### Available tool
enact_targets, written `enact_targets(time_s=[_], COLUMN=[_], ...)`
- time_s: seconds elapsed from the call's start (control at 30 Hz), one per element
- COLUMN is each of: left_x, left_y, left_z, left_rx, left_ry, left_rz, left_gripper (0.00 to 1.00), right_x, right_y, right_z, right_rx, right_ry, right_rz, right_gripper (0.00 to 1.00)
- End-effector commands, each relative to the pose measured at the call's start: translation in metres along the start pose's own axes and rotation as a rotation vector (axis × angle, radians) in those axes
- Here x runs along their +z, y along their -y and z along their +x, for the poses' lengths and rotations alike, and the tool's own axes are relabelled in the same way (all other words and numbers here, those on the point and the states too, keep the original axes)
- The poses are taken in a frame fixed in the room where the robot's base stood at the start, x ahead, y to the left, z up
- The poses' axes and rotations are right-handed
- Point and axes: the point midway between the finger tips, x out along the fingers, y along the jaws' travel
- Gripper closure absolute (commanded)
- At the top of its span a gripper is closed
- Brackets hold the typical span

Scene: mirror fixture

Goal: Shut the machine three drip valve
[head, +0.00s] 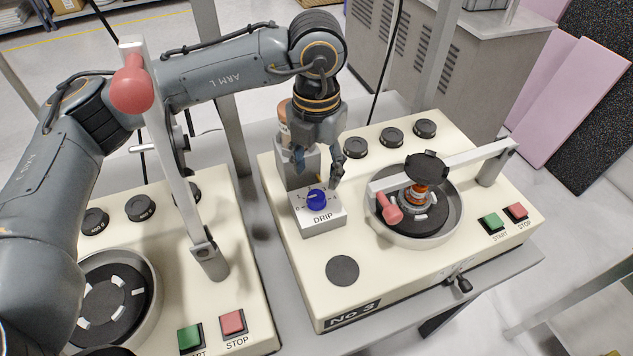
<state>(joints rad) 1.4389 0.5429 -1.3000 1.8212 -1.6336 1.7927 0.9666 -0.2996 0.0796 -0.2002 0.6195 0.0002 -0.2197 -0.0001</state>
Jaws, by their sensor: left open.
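The drip valve of machine three is a blue knob (316,200) on a grey box labelled DRIP (322,224). The box sits on the left part of the cream machine marked No 3 (375,295). My left gripper (318,178) points down just above and behind the knob, with its fingers apart. I cannot tell whether a finger touches the knob. A grey block with a copper-coloured top (284,112) stands behind the box, partly hidden by the gripper. My right gripper does not show.
Right of the knob is a round bowl (410,235) with a arm (465,160) across it and a red handle ball (390,210). Green START (493,223) and red STOP (516,212) buttons lie farther right. Another machine's raised lever (180,170) stands at left.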

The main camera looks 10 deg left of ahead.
Motion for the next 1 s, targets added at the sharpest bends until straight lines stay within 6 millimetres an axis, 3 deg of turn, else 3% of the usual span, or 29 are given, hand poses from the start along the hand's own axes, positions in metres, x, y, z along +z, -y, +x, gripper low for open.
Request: enact_targets(time_s=[0.1, 0.3, 0.9, 1.0], left_x=[0.001, 0.001, 0.001, 0.006], left_y=[0.000, 0.000, 0.000, 0.001], left_z=[-0.026, -0.053, -0.062, -0.079], left_rx=[0.001, 0.000, 0.000, -0.005], left_ry=[0.004, 0.001, 0.001, 0.022], left_rz=[-0.001, -0.001, -0.002, -0.024], left_gripper=[0.46, 0.46, 0.46, 0.46], right_x=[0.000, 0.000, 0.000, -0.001], right_y=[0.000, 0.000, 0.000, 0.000], right_z=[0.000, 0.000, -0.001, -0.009], right_rx=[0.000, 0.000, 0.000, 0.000], right_ry=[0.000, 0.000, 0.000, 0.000], right_rz=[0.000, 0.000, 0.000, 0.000], right_gripper=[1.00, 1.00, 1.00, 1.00])
